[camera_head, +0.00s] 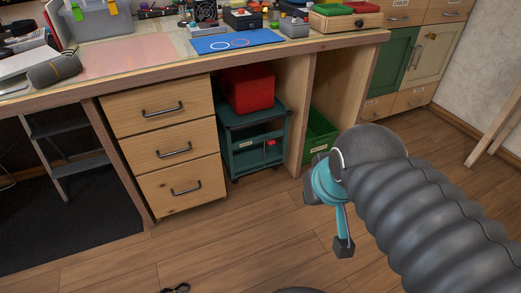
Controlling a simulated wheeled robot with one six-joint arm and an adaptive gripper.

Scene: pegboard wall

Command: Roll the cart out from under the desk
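The teal cart (252,143) stands on casters in the open bay under the wooden desk (185,66), right of a stack of drawers. A red box (247,90) sits on its top. A small red item shows at the cart's lower right front. My gripper (343,246) is at the lower right, above the floor and in front of the desk, apart from the cart. Only a teal and grey part of it with a dark tip shows; the rest is hidden behind my dark ribbed arm. I cannot see whether it is open or shut.
The drawer stack (170,150) borders the cart's left, a wooden panel (292,115) its right. A green bin (319,136) stands in the bay beyond. The wooden floor (220,235) before the cart is mostly clear; a small dark object (176,288) lies at the bottom edge.

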